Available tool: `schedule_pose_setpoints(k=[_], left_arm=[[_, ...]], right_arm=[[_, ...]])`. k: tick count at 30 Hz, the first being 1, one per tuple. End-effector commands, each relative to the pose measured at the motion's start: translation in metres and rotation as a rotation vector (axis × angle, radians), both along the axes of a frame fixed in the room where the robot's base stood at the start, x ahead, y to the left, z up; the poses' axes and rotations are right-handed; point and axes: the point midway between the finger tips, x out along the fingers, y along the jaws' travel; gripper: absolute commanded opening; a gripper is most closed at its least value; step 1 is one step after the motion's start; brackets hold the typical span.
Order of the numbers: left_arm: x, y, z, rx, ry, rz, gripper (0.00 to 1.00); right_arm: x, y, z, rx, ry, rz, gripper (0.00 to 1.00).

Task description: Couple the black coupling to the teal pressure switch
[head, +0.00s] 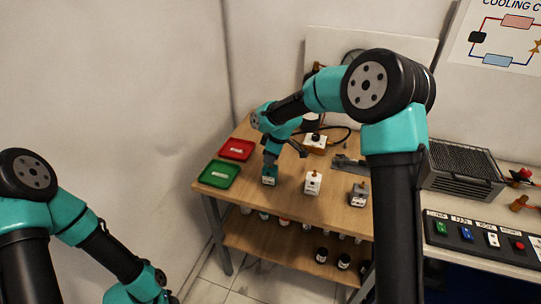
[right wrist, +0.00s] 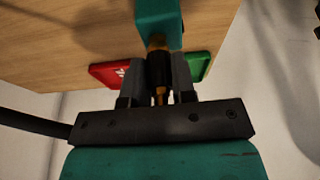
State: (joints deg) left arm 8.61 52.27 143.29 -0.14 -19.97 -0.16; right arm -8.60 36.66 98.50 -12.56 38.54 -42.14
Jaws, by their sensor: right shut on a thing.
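The teal pressure switch (head: 268,181) stands on the wooden table near its front left part, with a pale label on its front. It also shows as a teal block at the top of the right wrist view (right wrist: 158,14). My right gripper (right wrist: 159,82) is shut on the black coupling (right wrist: 160,68), which has brass-coloured ends. The coupling is in line with the switch, and its far end meets the switch's face; how firmly it is seated I cannot tell. In the head view the right gripper (head: 271,158) is directly above the switch and hides the coupling. My left gripper is outside the picture.
A red tray (head: 237,149) and a green tray (head: 219,174) lie left of the switch. A switch panel (head: 480,238) is at right.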

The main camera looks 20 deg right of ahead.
Motion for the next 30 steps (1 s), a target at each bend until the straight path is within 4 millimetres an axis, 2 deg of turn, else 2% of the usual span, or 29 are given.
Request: schedule_pose_setpoints(k=[30], left_arm=[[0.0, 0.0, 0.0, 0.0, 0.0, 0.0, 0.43]], right_arm=[[0.0002, 0.0001, -0.0061, 0.0, -0.001, 0.0, 0.02]])
